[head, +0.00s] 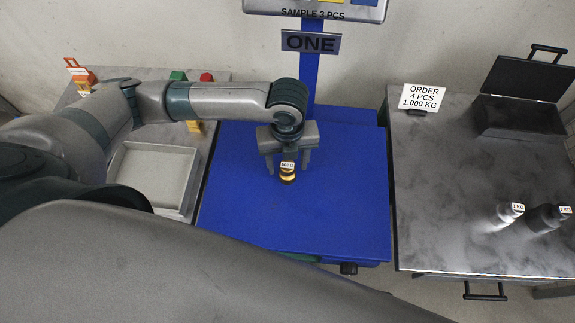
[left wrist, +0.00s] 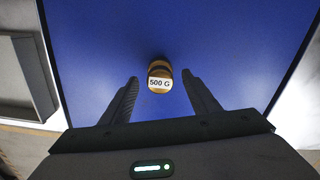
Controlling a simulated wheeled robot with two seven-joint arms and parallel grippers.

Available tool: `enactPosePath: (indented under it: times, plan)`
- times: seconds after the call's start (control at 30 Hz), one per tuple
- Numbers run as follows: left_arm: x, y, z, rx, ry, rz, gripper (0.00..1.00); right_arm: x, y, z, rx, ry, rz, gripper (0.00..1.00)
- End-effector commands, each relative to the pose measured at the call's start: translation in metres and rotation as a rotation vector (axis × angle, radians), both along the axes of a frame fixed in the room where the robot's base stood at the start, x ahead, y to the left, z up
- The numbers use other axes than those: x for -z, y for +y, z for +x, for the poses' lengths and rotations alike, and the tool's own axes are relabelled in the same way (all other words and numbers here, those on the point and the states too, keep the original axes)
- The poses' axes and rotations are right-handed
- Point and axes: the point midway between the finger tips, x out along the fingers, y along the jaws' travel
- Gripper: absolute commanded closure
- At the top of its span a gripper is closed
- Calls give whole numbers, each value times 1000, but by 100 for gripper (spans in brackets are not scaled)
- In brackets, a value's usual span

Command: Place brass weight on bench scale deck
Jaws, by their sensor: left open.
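The brass weight (head: 288,174) stands upright on the blue bench scale deck (head: 320,220), near its middle. Its white label reads 500 G in the left wrist view (left wrist: 159,76). My left gripper (head: 290,170) is over the deck, pointing down, with its fingers apart. In the left wrist view the open fingertips (left wrist: 161,82) lie to either side of the weight, with a gap on each side; neither seems to touch it. My right gripper is not in view.
A grey tray (head: 153,177) is on the left table. On the right table are two grey weights, labelled 1 KG (head: 505,215) and 2 KG (head: 548,217), an open dark case (head: 518,118) and an order card (head: 422,97). The scale's blue post (head: 310,70) rises behind the deck.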

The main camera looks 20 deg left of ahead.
Motion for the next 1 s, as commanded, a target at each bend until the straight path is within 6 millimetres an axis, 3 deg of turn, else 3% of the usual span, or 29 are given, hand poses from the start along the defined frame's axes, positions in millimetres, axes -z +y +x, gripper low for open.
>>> enactPosePath:
  times: [0.3, 0.5, 1.0]
  plan:
    - [-59, -1, 1, 1, -4, -2, 44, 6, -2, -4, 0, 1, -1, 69]
    - [-83, -1, 1, 0, -1, -2, 44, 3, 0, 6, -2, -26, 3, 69]
    - [-91, 0, 0, -1, 1, -1, 44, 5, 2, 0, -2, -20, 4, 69]
